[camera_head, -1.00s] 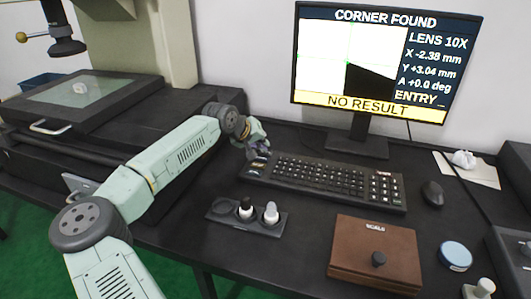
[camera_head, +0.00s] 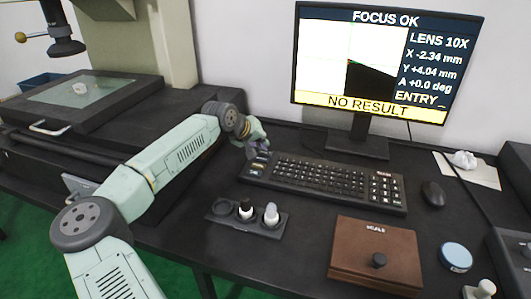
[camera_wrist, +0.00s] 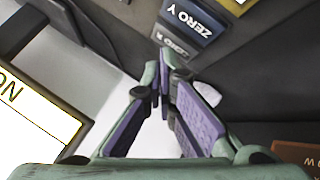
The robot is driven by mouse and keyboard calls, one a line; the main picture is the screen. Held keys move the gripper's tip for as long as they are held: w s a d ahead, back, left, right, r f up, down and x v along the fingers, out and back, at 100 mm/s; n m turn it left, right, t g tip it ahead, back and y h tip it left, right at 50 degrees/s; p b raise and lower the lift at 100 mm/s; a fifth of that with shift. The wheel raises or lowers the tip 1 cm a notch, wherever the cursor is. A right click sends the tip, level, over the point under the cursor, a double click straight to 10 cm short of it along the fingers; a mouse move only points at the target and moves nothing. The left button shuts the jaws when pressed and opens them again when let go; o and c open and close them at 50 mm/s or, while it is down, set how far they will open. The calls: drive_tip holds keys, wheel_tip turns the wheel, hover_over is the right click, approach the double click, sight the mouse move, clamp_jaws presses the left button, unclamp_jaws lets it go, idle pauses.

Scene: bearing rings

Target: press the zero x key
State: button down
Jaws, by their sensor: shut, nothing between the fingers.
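The zero x key (camera_wrist: 172,40) is a small grey key with partly blurred lettering, just beyond my fingertips in the wrist view. The blue zero y key (camera_wrist: 190,20) is beside it. My gripper (camera_wrist: 166,62) is shut and empty, its purple-padded fingers together and pointing at the zero x key. Whether the tips touch the key I cannot tell. In the head view my gripper (camera_head: 258,150) is over the left end of the black keyboard (camera_head: 320,178). The monitor (camera_head: 385,60) reads FOCUS OK, X -2.34 mm, Y +4.04 mm, NO RESULT.
A holder (camera_head: 222,210) with a black and a white piece stands in front of the keyboard. A brown SCALE box (camera_head: 350,245), a mouse (camera_head: 433,193) and a blue-lidded tin (camera_head: 456,256) are to the right. The machine stage (camera_head: 50,110) is at left.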

sight(263, 152)
drive_tip(key=shift+a+r, duration=0.1)
drive_tip(key=shift+r+p, duration=1.15)
drive_tip(key=shift+r, duration=1.4)
